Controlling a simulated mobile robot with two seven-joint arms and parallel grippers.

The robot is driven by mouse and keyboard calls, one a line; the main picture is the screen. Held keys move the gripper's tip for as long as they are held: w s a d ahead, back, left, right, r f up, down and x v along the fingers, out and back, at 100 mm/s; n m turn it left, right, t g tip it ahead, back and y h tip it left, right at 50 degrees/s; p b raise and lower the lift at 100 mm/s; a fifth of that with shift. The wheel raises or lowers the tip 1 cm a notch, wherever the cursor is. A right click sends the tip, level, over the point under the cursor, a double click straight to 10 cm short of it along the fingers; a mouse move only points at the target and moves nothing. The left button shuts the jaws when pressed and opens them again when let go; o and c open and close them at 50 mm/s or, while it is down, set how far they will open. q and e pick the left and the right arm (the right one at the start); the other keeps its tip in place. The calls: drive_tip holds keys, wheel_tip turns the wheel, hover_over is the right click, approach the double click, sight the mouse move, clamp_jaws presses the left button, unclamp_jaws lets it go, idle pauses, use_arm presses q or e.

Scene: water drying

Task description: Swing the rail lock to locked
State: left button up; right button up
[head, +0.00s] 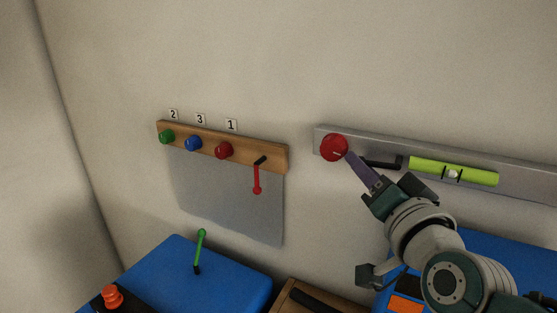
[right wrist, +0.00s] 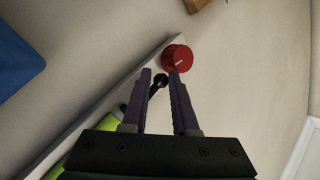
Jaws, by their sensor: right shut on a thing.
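A grey rail (head: 535,180) is fixed to the wall at the right. It carries a round red knob (head: 334,147) with a white mark, and a black lever (head: 383,164) lying nearly along the rail. No lettering shows which part is the rail lock. My right gripper (head: 350,158) reaches up to the rail beside the red knob. In the right wrist view its purple fingers (right wrist: 160,80) stand on either side of the lever's black end (right wrist: 158,82), with the red knob (right wrist: 177,59) just beyond the tips. My left gripper is not in view.
A yellow-green level (head: 428,168) sits on the rail right of the lever. At left, a wooden board (head: 270,153) carries coloured knobs and a hanging red lever (head: 257,180). Below are a blue surface (head: 225,282) with a green lever (head: 200,248) and a wooden box (head: 285,299).

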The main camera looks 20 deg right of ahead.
clamp_jaws()
drive_tip(key=shift+r+m+t+h+b, duration=0.3)
drive_tip(key=shift+r+m+t+b, duration=0.15)
drive_tip(key=shift+m+b, duration=0.3)
drive_tip(key=o, duration=0.6)
unclamp_jaws()
drive_tip(key=shift+f, duration=0.1)
